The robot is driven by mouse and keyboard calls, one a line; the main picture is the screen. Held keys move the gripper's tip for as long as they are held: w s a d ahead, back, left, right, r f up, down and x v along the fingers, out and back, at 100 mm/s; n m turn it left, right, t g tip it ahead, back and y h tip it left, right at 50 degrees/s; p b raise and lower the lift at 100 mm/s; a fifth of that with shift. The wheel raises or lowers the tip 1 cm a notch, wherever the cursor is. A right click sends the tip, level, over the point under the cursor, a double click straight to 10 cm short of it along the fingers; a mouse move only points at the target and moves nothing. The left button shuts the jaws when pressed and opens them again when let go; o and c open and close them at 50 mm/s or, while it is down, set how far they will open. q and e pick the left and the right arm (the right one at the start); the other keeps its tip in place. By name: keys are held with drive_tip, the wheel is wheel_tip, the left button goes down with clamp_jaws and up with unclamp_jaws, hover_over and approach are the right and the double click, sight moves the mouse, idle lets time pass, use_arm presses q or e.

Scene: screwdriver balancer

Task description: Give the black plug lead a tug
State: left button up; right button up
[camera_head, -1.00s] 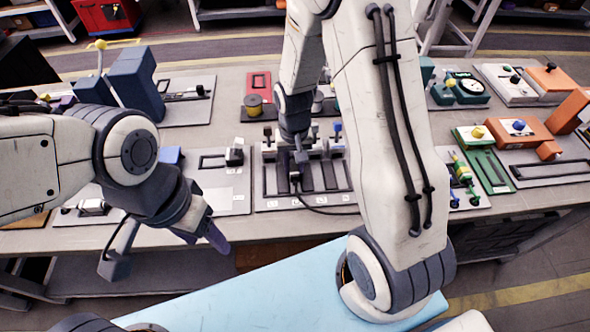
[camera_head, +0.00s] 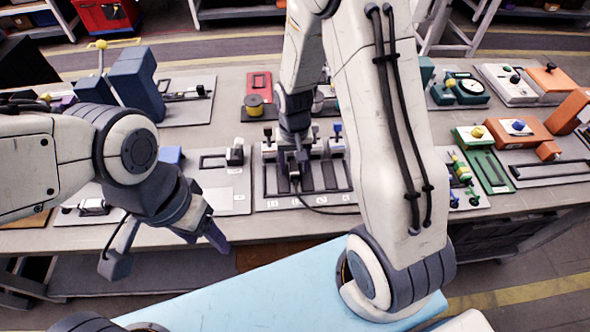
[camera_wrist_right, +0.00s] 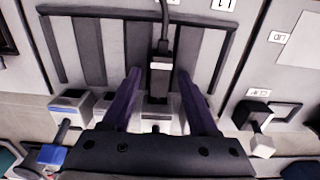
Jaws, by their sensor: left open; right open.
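The black plug (camera_wrist_right: 158,74) stands in the middle of a dark-slotted panel (camera_head: 262,203). It has a pale band. Its black lead (camera_wrist_right: 164,22) runs to the top of the right wrist view; in the head view the lead (camera_head: 322,211) curves along the panel's front edge. My right gripper (camera_wrist_right: 162,85) is open, its purple fingers on either side of the plug with gaps showing. My left gripper (camera_head: 165,250) is open and empty in front of the table's edge.
Clamp-like blocks with coloured knobs (camera_head: 337,128) stand along the panel's back. A neighbouring panel (camera_head: 226,200) lies to the left. A green fixture (camera_head: 482,155) and orange blocks (camera_head: 523,134) are at the right. A yellow spool (camera_head: 254,103) stands behind.

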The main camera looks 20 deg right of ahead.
sight(294, 167)
drive_tip(key=shift+r+p, duration=3.05)
drive_tip(key=shift+r, duration=0.45)
drive_tip(key=shift+f, duration=0.1)
drive_tip(key=s+a+r+n, duration=0.5)
drive_tip(key=s+a+r, duration=0.2)
drive_tip(key=a+r, duration=0.3)
drive_tip(key=s+a+r+n, duration=0.1)
drive_tip(key=s+r+n, duration=0.1)
drive_tip(key=s, duration=0.4)
drive_tip(key=s+a+r+n+y, duration=0.1)
drive_tip(key=s+a+r+n, duration=0.1)
drive_tip(key=s, duration=0.4)
wheel_tip(294, 167, up, 2)
drive_tip(key=shift+s+r+n, duration=0.15)
drive_tip(key=shift+r+n, duration=0.1)
drive_tip(key=shift+n, duration=0.35)
